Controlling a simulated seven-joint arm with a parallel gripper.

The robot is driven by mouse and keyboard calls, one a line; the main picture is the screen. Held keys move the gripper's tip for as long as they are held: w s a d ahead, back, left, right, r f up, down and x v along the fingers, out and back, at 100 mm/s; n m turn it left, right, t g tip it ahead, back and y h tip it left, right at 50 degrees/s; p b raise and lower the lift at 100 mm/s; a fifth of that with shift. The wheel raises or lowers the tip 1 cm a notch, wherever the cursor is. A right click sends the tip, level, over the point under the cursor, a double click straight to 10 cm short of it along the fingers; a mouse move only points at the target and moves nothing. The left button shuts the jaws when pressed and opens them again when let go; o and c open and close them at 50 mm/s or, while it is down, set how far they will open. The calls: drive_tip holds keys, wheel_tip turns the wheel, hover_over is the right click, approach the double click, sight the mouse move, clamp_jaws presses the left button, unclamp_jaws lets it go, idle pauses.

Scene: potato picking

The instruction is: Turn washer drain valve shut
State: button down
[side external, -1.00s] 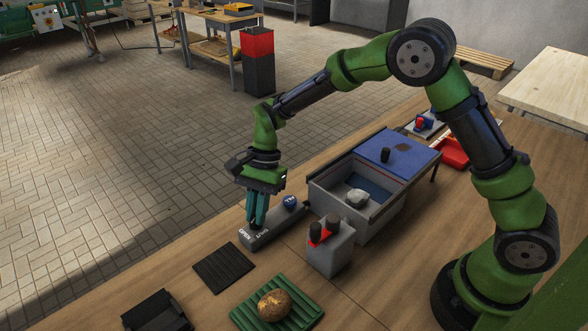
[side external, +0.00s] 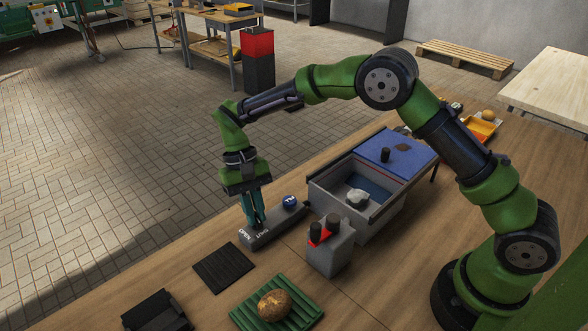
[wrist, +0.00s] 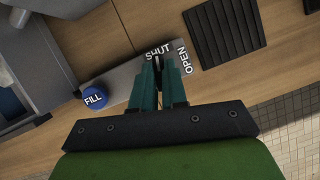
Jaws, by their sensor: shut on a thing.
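The valve panel (side external: 276,236) is a grey bar on the bench, lettered OPEN and SHUT near one end, with a blue FILL knob (side external: 290,201) at the other. My gripper (side external: 256,224) points down over the lettered end, its teal fingers close together. In the wrist view my gripper (wrist: 159,66) is shut on a small dark valve handle (wrist: 158,63) beside the SHUT lettering, with OPEN to its right. The fingers hide most of the handle, so its exact angle is unclear. The grey washer (side external: 345,220) stands to the right of the panel with a pale lump inside.
A grey box with two dark knobs (side external: 329,246) stands close to the panel. A black ribbed mat (side external: 223,267) and a green ribbed tray (side external: 303,302) holding a brown potato (side external: 274,306) lie in front.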

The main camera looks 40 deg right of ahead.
drive_tip(key=shift+a+n+h, duration=0.1)
drive_tip(key=shift+n+h, duration=0.5)
drive_tip(key=shift+n, duration=0.7)
drive_tip(key=c, duration=1.2)
unclamp_jaws()
drive_tip(key=shift+o, duration=0.2)
drive_tip(key=shift+r, duration=0.1)
drive_tip(key=v, duration=1.2)
drive_tip(key=shift+w, duration=0.15)
